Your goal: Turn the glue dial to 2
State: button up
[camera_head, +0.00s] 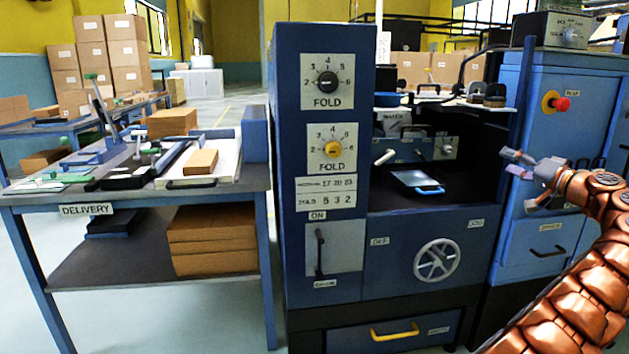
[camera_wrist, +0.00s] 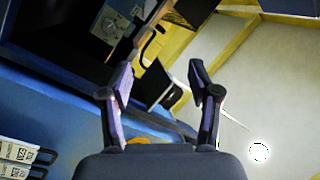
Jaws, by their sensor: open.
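No dial that I can read is labelled glue. The blue machine's front has a black dial (camera_head: 327,82) above a yellow dial (camera_head: 332,149); both plates read FOLD, with numbers around the knobs. I cannot tell their settings surely. A small grey knob (camera_head: 447,150) sits on a panel inside the machine's recess. Another knob (camera_head: 572,35) is on a grey box at the top right, its label too small to read. My gripper (camera_head: 523,180) is open and empty, right of the recess and apart from all dials. Its spread fingers (camera_wrist: 163,88) show in the wrist view.
A lever plate (camera_head: 334,248) and handwheel (camera_head: 436,261) are below. A red stop button (camera_head: 561,104) is on the right blue cabinet (camera_head: 545,230), close to my arm. The delivery table (camera_head: 70,196) stands left. Open floor (camera_head: 233,105) lies behind it.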

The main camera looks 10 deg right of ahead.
jog(key=w+a+r+n+g+y+p, duration=0.1)
jog(key=w+a+r+g+y+p, duration=0.2)
jog(key=a, duration=0.6)
jog(key=a+r+g+y+p, duration=0.1)
jog(key=a+r+p, duration=0.25)
jog(key=a, duration=0.55)
jog(key=w+a+r+n+g+y+p, duration=0.1)
jog(key=w+a+r+g+y+p, duration=0.15)
jog(key=a+r, duration=0.45)
jog(key=s+a+n+g+p, duration=0.1)
jog(key=s+a+g+p, duration=0.4)
jog(key=a, duration=0.7)
jog(key=s+a+n+g+p, duration=0.15)
jog(key=s+a+p, duration=0.25)
jog(key=s+a, duration=0.55)
jog(key=s+a+f+n+g+h+p, duration=0.1)
jog(key=s+a+g+h+p, duration=0.1)
jog(key=s+a+p, duration=0.45)
jog(key=s+a+f+n+g+h+p, duration=0.1)
jog(key=s+a+g+h, duration=0.15)
jog(key=s, duration=0.75)
jog(key=s+d+f+g+h+p, duration=0.1)
jog(key=s+d+f+h+p, duration=0.1)
jog(key=s, duration=0.8)
jog(key=s+d+f+g+h+p, duration=0.1)
jog(key=s+d+h+p, duration=0.3)
jog(key=s, duration=0.7)
jog(key=d+p, duration=0.2)
jog(key=d, duration=0.1)
jog(key=shift+f+h, duration=0.4)
